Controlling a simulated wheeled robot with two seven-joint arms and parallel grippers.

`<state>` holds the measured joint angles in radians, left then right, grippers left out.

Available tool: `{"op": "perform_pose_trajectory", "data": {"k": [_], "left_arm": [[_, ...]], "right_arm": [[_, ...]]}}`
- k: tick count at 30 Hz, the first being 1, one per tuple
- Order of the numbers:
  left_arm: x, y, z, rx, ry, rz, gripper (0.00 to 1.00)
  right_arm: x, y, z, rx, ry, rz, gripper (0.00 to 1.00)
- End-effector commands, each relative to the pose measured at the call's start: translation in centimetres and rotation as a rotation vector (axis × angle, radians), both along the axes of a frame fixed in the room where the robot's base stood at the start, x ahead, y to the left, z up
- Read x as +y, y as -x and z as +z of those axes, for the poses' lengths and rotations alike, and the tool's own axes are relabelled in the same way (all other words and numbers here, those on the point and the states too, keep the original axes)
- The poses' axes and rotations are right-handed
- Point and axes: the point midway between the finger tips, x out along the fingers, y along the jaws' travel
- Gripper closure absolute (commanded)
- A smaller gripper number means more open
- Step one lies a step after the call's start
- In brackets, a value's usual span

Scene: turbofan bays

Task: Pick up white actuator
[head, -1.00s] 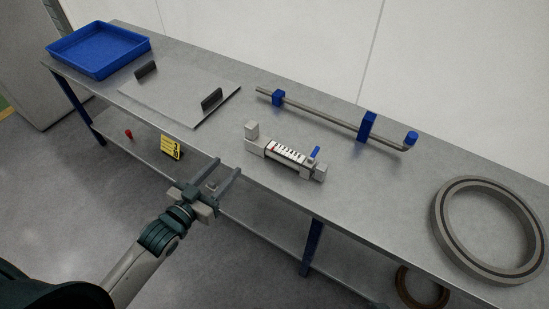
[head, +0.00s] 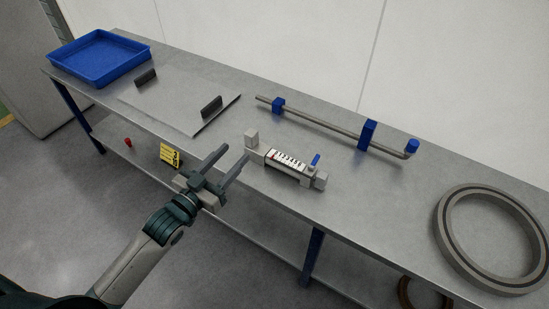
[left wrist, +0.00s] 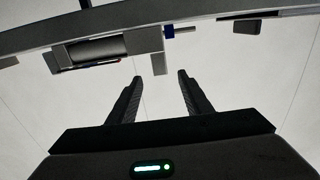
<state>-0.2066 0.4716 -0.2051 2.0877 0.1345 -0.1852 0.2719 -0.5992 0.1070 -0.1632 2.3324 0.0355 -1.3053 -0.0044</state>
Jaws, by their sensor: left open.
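The white actuator (head: 287,163) lies on the metal table, with a pale block at its left end, a marked white face and a small blue lever at its right end. My left gripper (head: 229,156) is open and empty near the table's front edge, to the left of the actuator and apart from it. In the left wrist view the open fingers (left wrist: 158,84) point up toward the table edge, and a grey and white body, likely the actuator (left wrist: 95,50), shows beyond them to the left. My right gripper is not in view.
The table (head: 350,205) also holds a blue tray (head: 140,48), a flat plate with two dark handles (head: 190,122), a pipe with blue blocks (head: 325,122) and a grey ring (head: 448,235). A yellow sign (head: 170,155) is on the lower level. The front middle is clear.

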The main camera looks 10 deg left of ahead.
Motion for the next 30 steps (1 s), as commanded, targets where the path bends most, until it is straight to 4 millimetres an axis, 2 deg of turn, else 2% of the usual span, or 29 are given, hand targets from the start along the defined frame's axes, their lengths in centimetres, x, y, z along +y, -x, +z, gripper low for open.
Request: {"op": "perform_pose_trajectory", "data": {"k": [9,15,30], "left_arm": [[-1.8,-5.0,0.1,-0.002,0.001,0.001,0.55],[-2.6,-7.3,0.0,-0.001,0.0,0.001,0.55],[-2.9,-8.0,0.1,0.0,0.0,0.0,0.55]], "right_arm": [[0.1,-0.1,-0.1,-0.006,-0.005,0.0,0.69],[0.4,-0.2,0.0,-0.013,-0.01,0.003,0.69],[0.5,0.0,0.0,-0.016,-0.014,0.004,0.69]]}}
